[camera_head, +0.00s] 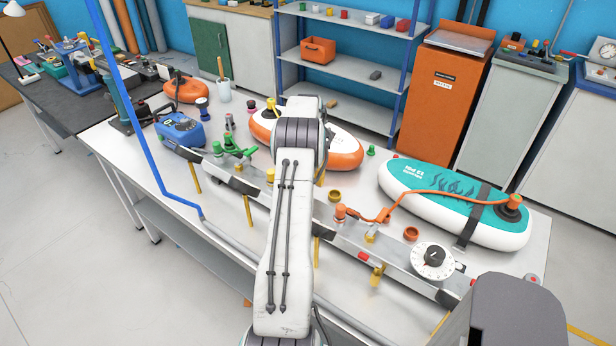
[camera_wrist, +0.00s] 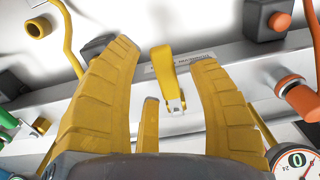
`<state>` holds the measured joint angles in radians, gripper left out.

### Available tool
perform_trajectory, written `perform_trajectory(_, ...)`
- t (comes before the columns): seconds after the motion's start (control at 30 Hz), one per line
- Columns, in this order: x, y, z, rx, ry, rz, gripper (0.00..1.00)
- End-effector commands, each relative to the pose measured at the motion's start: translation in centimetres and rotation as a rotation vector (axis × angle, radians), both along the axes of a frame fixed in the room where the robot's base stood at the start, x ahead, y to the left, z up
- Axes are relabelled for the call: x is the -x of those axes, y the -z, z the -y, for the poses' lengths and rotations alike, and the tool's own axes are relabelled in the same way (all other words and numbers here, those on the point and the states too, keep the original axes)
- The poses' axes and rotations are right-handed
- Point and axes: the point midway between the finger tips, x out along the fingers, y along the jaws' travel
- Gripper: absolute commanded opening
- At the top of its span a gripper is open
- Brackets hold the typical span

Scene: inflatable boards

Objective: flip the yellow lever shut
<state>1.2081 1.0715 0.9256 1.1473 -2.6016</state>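The yellow lever (camera_wrist: 161,68) shows in the wrist view, standing up from a pale metal fitting on the grey rail (camera_wrist: 225,78). My gripper (camera_wrist: 160,58) has two ribbed yellow fingers spread wide, one on each side of the lever. There is a clear gap between the lever and each finger, and nothing is held. A thin yellow piece (camera_wrist: 149,122) shows below and left of the lever, close to my palm. In the head view my own arm hides the gripper and the lever.
The rail (camera_head: 395,268) runs along the table's front, with green fittings (camera_head: 235,148) on the left and orange ones (camera_head: 370,216) on the right. A white dial (camera_head: 433,261) sits at its right end. A teal-and-white board (camera_head: 440,195) lies behind.

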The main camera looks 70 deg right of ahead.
Motion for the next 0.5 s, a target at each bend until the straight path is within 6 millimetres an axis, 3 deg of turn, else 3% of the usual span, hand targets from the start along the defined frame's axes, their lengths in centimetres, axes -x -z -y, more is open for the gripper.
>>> perform_trajectory(0.27, 0.0, -0.3, 0.1, 0.003, 0.001, 0.001, 0.54)
perform_trajectory(0.5, 0.0, -2.8, 0.1, 0.005, 0.001, 0.002, 0.54)
